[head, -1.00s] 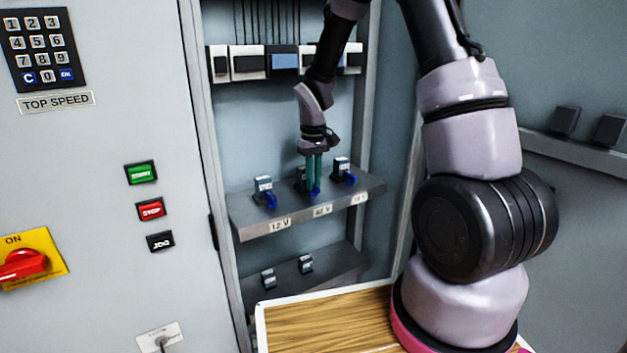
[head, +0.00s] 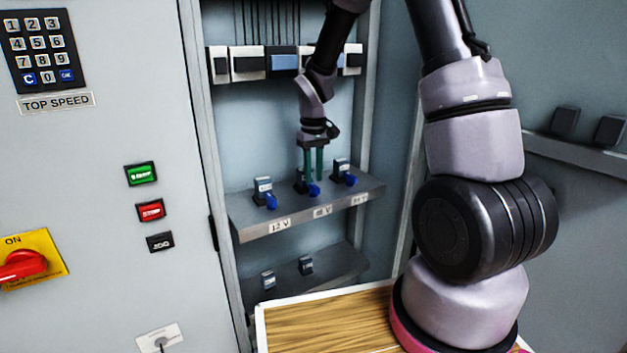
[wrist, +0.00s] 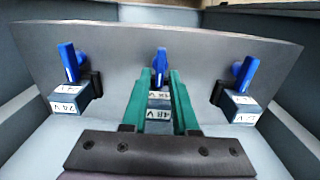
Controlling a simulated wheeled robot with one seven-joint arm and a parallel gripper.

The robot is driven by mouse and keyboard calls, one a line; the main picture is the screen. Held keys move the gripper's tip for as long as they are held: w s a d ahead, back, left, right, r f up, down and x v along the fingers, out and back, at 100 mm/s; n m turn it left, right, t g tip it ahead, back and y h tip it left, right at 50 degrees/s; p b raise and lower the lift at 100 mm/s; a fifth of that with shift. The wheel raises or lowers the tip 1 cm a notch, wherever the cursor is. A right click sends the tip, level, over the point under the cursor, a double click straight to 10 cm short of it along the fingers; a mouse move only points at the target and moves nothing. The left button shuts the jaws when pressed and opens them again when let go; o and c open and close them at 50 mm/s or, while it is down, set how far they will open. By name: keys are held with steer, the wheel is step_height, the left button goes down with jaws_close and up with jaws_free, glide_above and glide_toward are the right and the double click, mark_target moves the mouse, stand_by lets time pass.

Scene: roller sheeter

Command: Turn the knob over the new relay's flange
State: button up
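Three relays stand in a row on the upper grey shelf (head: 245,228), each with a blue knob beside it. The middle relay (wrist: 159,97) lies between my gripper's green fingers in the wrist view. Its knob (wrist: 160,63) shows just past the fingertips and points almost straight away from me. The outer knobs (wrist: 68,63) (wrist: 245,72) stand beside black flanges. No mark singles out a new relay.
Two more relays (head: 268,280) (head: 306,265) sit on the lower shelf (head: 340,265). A row of black, white and blue modules (head: 284,62) is mounted above. The cabinet's side walls bound the shelves closely. A wood-topped surface (head: 320,325) lies in front.

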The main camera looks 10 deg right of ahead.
mark_target(313, 184)
step_height(313, 184, up, 9)
steer(key=shift+f, duration=0.15)
stand_by(0.6)
steer(key=s+d+r+m+t+y, duration=0.1)
steer(key=s+d+r+m+t, duration=0.2)
steer(key=s+r, duration=0.6)
steer(key=s+d+r+m+t+y, duration=0.1)
steer(key=s+d+r+m+t, duration=0.2)
steer(key=s+r, duration=0.6)
steer(key=shift+s+d+r+m+t, duration=0.25)
steer(key=shift+s+m+t, duration=0.45)
steer(key=shift+s, duration=1.35)
